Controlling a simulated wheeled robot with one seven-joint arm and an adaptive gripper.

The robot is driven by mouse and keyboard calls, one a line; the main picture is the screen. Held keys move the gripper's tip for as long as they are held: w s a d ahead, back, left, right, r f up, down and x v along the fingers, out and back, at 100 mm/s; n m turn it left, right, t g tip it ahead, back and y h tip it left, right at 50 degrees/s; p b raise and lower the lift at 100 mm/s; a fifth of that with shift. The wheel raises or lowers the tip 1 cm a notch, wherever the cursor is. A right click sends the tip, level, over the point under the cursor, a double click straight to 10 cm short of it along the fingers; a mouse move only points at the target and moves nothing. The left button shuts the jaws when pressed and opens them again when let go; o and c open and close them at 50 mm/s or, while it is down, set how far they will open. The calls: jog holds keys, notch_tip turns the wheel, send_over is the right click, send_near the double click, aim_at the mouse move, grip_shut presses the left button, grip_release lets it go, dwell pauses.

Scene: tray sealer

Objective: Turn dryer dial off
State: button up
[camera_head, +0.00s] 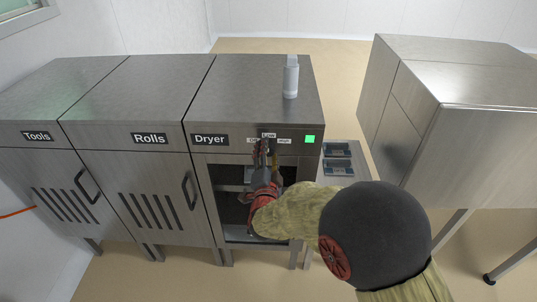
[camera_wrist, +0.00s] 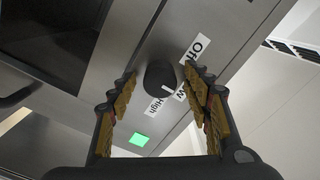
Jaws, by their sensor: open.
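The dryer dial (camera_wrist: 160,78) is a dark round knob on the dryer's front panel. In the wrist view it sits between and just beyond the tips of my gripper (camera_wrist: 158,85), whose fingers are spread to either side. I cannot tell whether either finger touches it. Labels "Off" (camera_wrist: 196,47), "High" (camera_wrist: 156,105) and a partly hidden "Low" surround the dial. In the head view my gripper (camera_head: 266,150) is at the panel of the dryer (camera_head: 252,92) and hides most of the dial. The "Low" label (camera_head: 268,135) shows above it. A green indicator (camera_head: 310,139) is lit at right.
A white bottle (camera_head: 291,78) stands on the dryer top. The Rolls cabinet (camera_head: 140,95) and Tools cabinet (camera_head: 45,95) adjoin on the left. A large metal machine (camera_head: 450,100) stands further right.

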jog(key=shift+c, duration=1.4)
jog(key=c, duration=0.8)
jog(key=shift+c, duration=0.3)
